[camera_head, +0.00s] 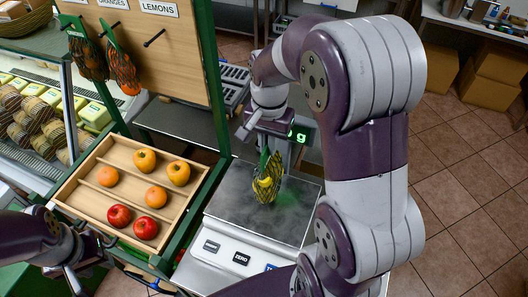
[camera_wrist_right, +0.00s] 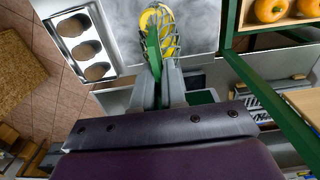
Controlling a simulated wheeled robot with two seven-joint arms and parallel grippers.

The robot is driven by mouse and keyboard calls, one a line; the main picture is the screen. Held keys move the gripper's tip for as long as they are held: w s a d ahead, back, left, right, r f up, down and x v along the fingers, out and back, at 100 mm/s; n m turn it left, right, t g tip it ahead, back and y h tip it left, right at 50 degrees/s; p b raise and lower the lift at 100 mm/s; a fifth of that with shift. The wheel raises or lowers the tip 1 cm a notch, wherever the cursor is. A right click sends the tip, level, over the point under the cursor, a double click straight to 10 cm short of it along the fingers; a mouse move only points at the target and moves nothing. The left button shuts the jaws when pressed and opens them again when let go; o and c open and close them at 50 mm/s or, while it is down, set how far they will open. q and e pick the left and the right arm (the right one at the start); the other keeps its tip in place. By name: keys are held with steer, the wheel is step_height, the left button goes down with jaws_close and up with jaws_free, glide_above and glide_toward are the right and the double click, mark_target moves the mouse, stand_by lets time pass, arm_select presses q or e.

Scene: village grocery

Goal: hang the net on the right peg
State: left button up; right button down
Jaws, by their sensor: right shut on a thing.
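The net of yellow lemons (camera_head: 267,184) is over the scale plate (camera_head: 228,215), its green top upward. I cannot tell if its bottom touches the plate. My right gripper (camera_head: 266,148) is shut on the net's green top. The wrist view shows the green strip (camera_wrist_right: 153,50) between the fingers (camera_wrist_right: 158,82) and the lemons (camera_wrist_right: 157,20) beyond. The right peg (camera_head: 154,38) is bare, sticking out of the wooden board (camera_head: 165,70) below the LEMONS label (camera_head: 159,8). My left gripper (camera_head: 92,252) is at the lower left; its jaw opening is unclear.
Two nets of oranges (camera_head: 122,66) hang on the board left of the bare peg. A green post (camera_head: 214,80) stands between board and scale. A wooden tray (camera_head: 92,222) of loose fruit lies below the board.

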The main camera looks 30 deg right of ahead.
mark_target(268, 170)
steer(key=shift+w+a+f, duration=0.15)
steer(key=shift+w+f, duration=0.1)
steer(key=shift+w, duration=0.25)
steer(key=shift+w+a+f, duration=0.1)
steer(key=shift+f, duration=0.15)
step_height(268, 170, down, 3)
steer(key=shift+a+p, duration=0.1)
steer(key=shift+p, duration=1)
steer(key=shift+f, duration=0.25)
steer(key=shift+f+b, duration=0.2)
steer(key=shift+b, duration=0.1)
steer(key=c, duration=1.2)
jaws_free()
